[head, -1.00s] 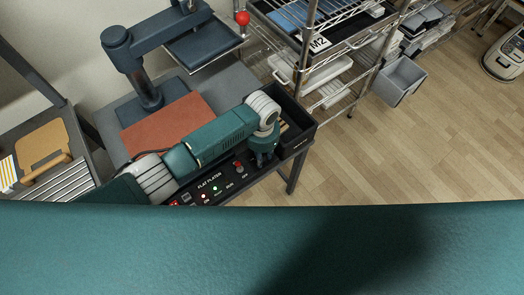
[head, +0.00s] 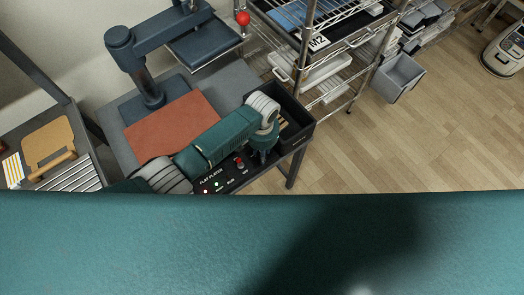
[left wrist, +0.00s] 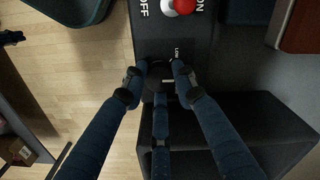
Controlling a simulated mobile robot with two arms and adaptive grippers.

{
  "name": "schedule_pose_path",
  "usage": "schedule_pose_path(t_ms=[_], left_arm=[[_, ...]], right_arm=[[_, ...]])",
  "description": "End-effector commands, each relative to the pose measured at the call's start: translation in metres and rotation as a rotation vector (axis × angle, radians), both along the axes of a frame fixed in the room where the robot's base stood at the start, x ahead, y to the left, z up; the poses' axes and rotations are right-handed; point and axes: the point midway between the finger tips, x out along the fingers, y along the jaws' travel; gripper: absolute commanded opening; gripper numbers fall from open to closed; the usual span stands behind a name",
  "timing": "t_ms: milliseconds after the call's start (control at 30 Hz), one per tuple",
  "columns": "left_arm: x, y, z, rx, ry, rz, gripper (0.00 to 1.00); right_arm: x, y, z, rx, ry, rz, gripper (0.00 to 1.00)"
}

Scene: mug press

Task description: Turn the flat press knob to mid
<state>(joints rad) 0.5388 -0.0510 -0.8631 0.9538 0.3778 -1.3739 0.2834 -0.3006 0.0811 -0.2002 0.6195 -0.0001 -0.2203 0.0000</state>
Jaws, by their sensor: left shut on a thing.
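The flat press has a dark control panel (head: 228,178) lettered FLAT PLATER, below its orange-brown pad (head: 170,123). My left gripper (head: 262,153) points down at the right end of this panel and hides the knob in the head view. In the left wrist view my left gripper (left wrist: 161,78) has its fingers closed around the black knob (left wrist: 157,78). A short pale mark shows near the knob, and a LOW label sits close to the right finger. Most of the scale is covered, so I cannot tell the exact setting. My right gripper is not in view.
A red-and-white switch (left wrist: 178,6) with ON and OFF labels is beside the knob. A black open bin (head: 300,122) adjoins the panel's right end. The press arm (head: 140,60) stands behind the pad.

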Motion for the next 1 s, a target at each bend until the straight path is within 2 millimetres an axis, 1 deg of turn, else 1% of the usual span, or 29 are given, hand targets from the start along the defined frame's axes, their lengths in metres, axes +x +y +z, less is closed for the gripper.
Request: schedule_pose_path(t_ms=[133,167,200,233,533,667,767,1000], left_arm=[[0.002,0.0,0.002,-0.002,-0.006,-0.001,0.01],[0.002,0.0,0.002,-0.002,-0.006,-0.001,0.33],[0.002,-0.001,0.002,-0.002,-0.006,-0.001,0.41],[0.002,-0.001,0.002,-0.001,-0.005,-0.001,0.46],[0.001,0.0,0.002,-0.001,-0.002,-0.002,0.46],[0.001,-0.001,0.011,-0.003,-0.004,-0.001,0.46],[0.001,0.0,0.027,-0.003,-0.004,-0.001,0.46],[0.002,-0.001,0.08,-0.004,-0.007,-0.002,0.46]], right_arm=[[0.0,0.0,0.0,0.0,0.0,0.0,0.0],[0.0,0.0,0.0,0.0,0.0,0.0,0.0],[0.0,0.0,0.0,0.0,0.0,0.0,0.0],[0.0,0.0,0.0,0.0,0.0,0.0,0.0],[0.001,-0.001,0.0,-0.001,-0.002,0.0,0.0],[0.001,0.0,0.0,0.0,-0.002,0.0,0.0],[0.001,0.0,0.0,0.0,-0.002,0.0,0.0],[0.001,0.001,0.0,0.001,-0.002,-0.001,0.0]])
